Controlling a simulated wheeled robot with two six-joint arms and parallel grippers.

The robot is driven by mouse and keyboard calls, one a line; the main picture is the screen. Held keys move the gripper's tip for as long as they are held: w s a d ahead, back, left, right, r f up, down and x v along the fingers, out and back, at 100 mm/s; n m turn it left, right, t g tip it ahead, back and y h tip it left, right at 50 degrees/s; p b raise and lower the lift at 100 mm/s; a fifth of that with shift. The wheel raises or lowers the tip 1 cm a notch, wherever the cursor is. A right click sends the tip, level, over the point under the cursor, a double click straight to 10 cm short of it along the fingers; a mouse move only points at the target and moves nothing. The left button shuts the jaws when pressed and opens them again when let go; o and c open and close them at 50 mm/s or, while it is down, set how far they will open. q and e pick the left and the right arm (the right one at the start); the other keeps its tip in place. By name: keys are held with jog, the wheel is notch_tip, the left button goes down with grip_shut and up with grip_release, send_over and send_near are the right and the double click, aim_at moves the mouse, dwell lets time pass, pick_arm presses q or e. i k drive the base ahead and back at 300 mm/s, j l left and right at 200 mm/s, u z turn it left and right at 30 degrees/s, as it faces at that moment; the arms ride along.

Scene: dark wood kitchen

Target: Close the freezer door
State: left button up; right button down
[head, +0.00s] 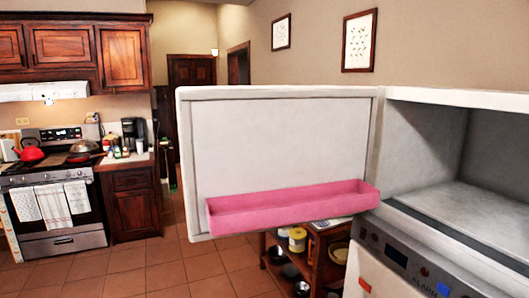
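The freezer door (280,140) stands wide open in the head view, its white inner side facing me. A pink shelf bin (290,207) runs along the bottom of its inner side. The door's right edge meets the freezer compartment (425,150), which is open at the right; the part of its interior in view looks empty. Below the compartment is a panel with a display and small buttons (420,262). Neither of my grippers is in view.
A low wooden shelf (318,255) with jars and bowls stands behind and below the door. A stove (55,205) with a red kettle (30,153) and a wooden cabinet (132,203) stand at the left. The tiled floor (150,270) in front is clear.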

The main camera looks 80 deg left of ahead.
aim_at(253, 159)
jog(key=k+j, duration=0.1)
jog(key=j, duration=0.45)
jog(key=k+j, duration=0.1)
jog(key=j, duration=0.4)
jog(key=k+j, duration=0.1)
jog(key=j, duration=0.45)
jog(key=k+j, duration=0.1)
jog(key=j, duration=0.4)
jog(key=k+j, duration=0.1)
jog(key=j, duration=0.45)
jog(key=k+j, duration=0.15)
jog(key=j, duration=0.35)
jog(key=k+j, duration=0.1)
jog(key=j, duration=0.45)
jog(key=k+j, duration=0.1)
jog(key=j, duration=0.45)
jog(key=k+j, duration=0.35)
jog(key=k+j+u, duration=0.15)
jog(key=k+j, duration=0.55)
jog(key=j, duration=0.25)
jog(key=k+j+u, duration=0.1)
jog(key=k+j, duration=0.6)
jog(key=j, duration=0.25)
jog(key=l+u, duration=0.05)
